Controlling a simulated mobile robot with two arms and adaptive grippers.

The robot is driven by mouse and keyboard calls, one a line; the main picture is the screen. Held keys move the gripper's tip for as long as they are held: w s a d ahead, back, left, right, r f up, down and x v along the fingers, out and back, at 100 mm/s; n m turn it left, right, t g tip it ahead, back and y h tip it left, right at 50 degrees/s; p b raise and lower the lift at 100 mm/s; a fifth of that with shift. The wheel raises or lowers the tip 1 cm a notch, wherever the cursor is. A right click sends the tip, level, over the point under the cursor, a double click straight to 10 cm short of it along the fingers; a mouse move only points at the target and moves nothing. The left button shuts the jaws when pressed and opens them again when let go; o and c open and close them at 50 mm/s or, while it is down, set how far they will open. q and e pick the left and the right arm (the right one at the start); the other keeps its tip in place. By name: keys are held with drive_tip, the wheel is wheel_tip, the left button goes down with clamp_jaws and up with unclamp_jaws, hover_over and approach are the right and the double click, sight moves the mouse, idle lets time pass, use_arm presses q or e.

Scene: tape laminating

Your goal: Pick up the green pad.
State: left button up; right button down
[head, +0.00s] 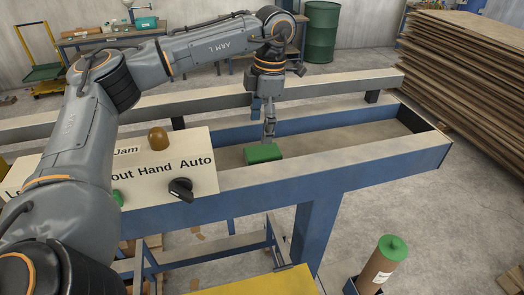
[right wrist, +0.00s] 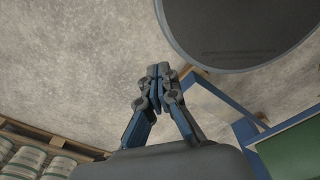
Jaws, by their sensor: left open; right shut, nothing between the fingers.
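The green pad (head: 263,153) is a small green block in the head view. It lies on the blue-framed bench, to the right of the control panel, at the near side of the long channel. My left gripper (head: 269,137) points down just above and behind the pad; its fingers look open with nothing held. Whether a fingertip touches the pad cannot be told. My right gripper (right wrist: 158,72) shows in the right wrist view, its fingertips shut together and empty, above grey floor. It is not visible in the head view.
A control panel (head: 150,170) with a black knob (head: 181,189) stands left of the pad. A rail (head: 330,88) runs behind the channel. A green-capped brown tube (head: 383,264) stands at lower right. Stacked boards (head: 465,80) fill the right back. A green drum (head: 321,32) stands behind.

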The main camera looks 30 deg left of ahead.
sight(263, 151)
use_arm(q)
drive_tip(key=shift+w+d+f+p, duration=0.1)
drive_tip(key=shift+f+p, duration=0.35)
drive_tip(key=shift+f, duration=0.45)
drive_tip(key=f+p, duration=0.2)
drive_tip(key=f, duration=0.2)
drive_tip(key=shift+d+p, duration=0.25)
drive_tip(key=shift+p, duration=0.15)
drive_tip(key=shift+f, duration=0.4)
drive_tip(key=c, duration=1.2)
use_arm(e)
drive_tip(key=r, duration=0.1)
drive_tip(key=w+r, duration=0.2)
drive_tip(key=r, duration=0.1)
drive_tip(key=shift+w+a, duration=0.15)
drive_tip(key=shift+a, duration=0.15)
